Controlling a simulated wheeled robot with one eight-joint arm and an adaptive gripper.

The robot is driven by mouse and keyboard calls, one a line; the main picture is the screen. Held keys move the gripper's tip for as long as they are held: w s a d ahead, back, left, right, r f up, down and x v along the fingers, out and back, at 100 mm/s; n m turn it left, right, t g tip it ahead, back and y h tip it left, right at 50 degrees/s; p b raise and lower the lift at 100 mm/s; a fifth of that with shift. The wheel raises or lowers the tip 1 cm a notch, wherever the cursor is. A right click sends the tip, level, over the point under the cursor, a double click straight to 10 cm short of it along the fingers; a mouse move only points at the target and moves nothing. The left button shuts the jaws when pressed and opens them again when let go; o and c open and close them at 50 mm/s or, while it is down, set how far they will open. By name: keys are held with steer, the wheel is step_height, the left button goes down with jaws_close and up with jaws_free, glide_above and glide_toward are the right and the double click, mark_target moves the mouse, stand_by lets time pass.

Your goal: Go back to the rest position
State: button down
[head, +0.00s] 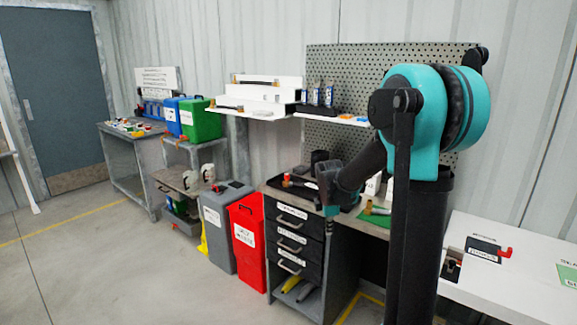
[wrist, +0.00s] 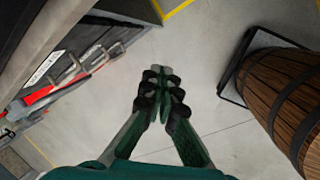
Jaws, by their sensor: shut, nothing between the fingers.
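My gripper (wrist: 163,82) shows in the middle of the wrist view, its dark green fingers drawn together with nothing between them. It hangs over bare grey floor and touches nothing that I can see. In the head view my teal and black arm rises in front of the pegboard and bends down toward the drawer bench. The gripper's fingertips cannot be made out there.
A wooden barrel (wrist: 285,88) stands on the right in the wrist view. The drawer bench (head: 293,237), a red bin (head: 247,240) and a grey bin (head: 222,228) line the wall. A white table (head: 500,275) is at right. The floor at left is clear.

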steer(key=s+d+f+m, duration=0.2)
steer(key=s+m, duration=0.7)
steer(key=s, duration=0.4)
steer(key=s+d+f+m+t+y, duration=0.1)
steer(key=s+d+f+m, duration=0.1)
steer(key=s+m, duration=0.8)
steer(key=s+f, duration=0.1)
steer(key=s, duration=0.2)
steer(key=shift+f, duration=0.15)
